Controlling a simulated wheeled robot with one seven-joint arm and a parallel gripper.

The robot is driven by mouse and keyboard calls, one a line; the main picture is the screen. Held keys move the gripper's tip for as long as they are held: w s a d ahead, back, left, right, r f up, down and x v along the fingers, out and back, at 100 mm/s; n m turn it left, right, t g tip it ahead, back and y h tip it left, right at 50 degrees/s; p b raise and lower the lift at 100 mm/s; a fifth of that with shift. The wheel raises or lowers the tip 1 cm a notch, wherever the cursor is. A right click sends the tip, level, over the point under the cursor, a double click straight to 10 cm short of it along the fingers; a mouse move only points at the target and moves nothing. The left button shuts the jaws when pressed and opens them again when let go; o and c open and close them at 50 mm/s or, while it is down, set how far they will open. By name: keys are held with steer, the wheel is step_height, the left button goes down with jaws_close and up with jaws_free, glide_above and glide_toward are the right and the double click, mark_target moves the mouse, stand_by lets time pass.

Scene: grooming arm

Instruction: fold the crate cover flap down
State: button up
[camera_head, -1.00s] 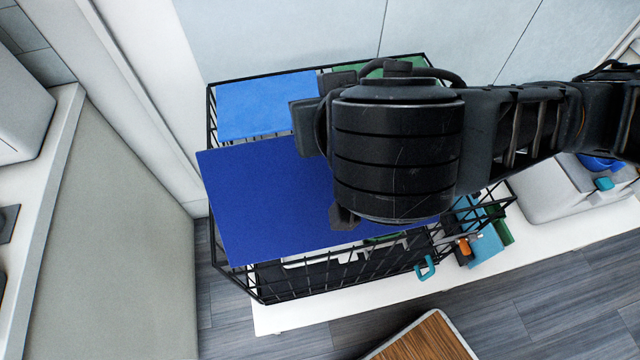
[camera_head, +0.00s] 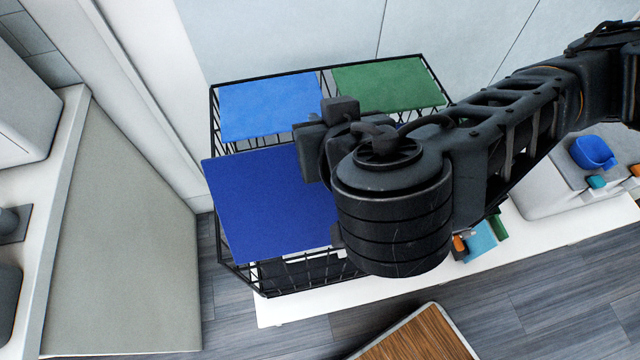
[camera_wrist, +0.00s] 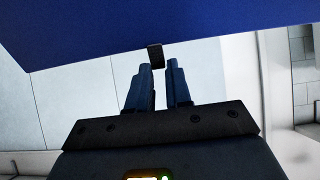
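The dark blue cover flap (camera_head: 265,200) lies over the front left of the black wire crate (camera_head: 213,115) in the head view; its right part is hidden behind my arm. In the wrist view the blue panel (camera_wrist: 130,25) fills the top, with a small black tab (camera_wrist: 155,56) at its lower edge. My gripper (camera_wrist: 159,75) is below that edge, its two fingers apart with a narrow gap between them. The tab shows just beyond the fingertips, and I cannot tell whether they touch it. In the head view my fingers are hidden by my wrist.
A light blue panel (camera_head: 270,105) and a green panel (camera_head: 390,83) cover the back of the crate. The crate stands on a white surface (camera_head: 295,312) by the wall. A blue bowl (camera_head: 594,152) is at the right, and a wooden-topped table (camera_head: 425,338) at the bottom.

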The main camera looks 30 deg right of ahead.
steer(key=shift+s+r+p, duration=0.2)
steer(key=shift+s+p, duration=0.05)
steer(key=shift+p, duration=0.1)
steer(key=shift+c, duration=0.2)
steer(key=shift+s+f+t, duration=0.2)
steer(key=shift+f+t, duration=0.1)
steer(key=shift+s+a, duration=0.15)
steer(key=shift+s, duration=0.15)
steer(key=shift+s+a+r+t, duration=0.1)
steer(key=shift+s+r+t, duration=0.2)
steer(key=shift+r, duration=0.3)
jaws_close()
steer(key=shift+o, duration=1.4)
jaws_free()
